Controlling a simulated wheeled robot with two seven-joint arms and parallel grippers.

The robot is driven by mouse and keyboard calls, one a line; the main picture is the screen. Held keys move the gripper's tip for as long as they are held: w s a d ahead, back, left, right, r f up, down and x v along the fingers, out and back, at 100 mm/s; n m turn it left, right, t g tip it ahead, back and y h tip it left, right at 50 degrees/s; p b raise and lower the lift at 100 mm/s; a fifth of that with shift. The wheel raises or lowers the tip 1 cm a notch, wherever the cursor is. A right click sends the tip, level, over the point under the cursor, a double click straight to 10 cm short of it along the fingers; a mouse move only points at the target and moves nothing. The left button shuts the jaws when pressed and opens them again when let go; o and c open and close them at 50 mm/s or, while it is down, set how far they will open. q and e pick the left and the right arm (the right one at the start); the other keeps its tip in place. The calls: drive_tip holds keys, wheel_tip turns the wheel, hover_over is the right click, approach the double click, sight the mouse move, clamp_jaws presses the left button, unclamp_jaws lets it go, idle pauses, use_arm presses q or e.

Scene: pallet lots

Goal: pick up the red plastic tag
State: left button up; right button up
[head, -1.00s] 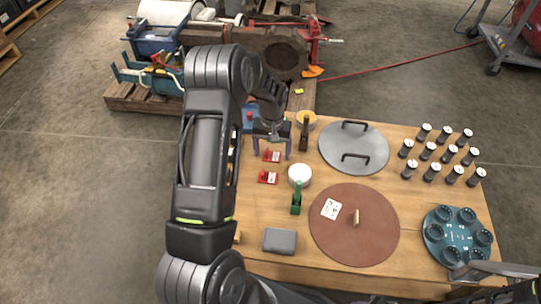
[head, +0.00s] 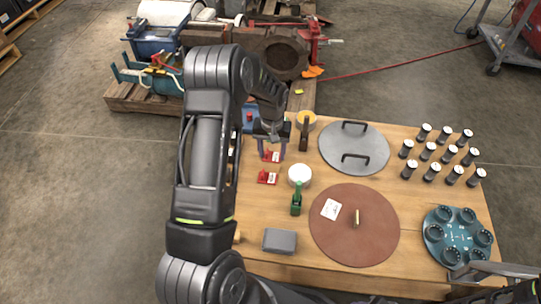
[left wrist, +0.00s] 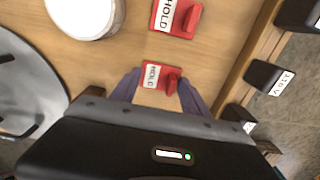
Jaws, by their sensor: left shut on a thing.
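Two red plastic tags with white "HOLD" labels lie on the wooden table, one behind the other. My left gripper (head: 271,156) is low over the far red tag (head: 267,157), with one finger on each side. In the left wrist view this tag (left wrist: 152,76) sits between the purple-grey fingers, and the jaws are shut on it. It looks to be still at table level. The near red tag (head: 267,178) lies free; it also shows in the left wrist view (left wrist: 176,18).
A white round tub (head: 299,175) and a green-handled tool (head: 296,200) stand close by. A grey lid (head: 340,140), a brown disc (head: 335,235), several black canisters (head: 430,151) and a teal tray (head: 455,238) fill the right. A grey box (head: 280,241) lies near the front.

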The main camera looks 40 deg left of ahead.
sight(272, 156)
use_arm(q)
drive_tip(key=shift+c, duration=0.5)
drive_tip(key=shift+r, duration=0.1)
drive_tip(key=shift+r, duration=0.3)
wheel_tip(272, 156, up, 9)
drive_tip(key=p, duration=0.2)
drive_tip(key=shift+r, duration=0.1)
drive_tip(key=s+d+r+m+p, duration=0.1)
drive_tip(key=d+r+m+p, duration=0.2)
drive_tip(key=d+r+p, duration=0.4)
drive_tip(key=s+d+r+m+p, duration=0.1)
drive_tip(key=d+r+m+p, duration=0.1)
drive_tip(key=d+r+p, duration=0.6)
drive_tip(key=d+p, duration=0.4)
drive_tip(key=d, duration=0.2)
drive_tip(key=shift+s+d+m+p, duration=0.2)
drive_tip(key=shift+d+m+p, duration=0.1)
drive_tip(key=shift+m+p, duration=0.1)
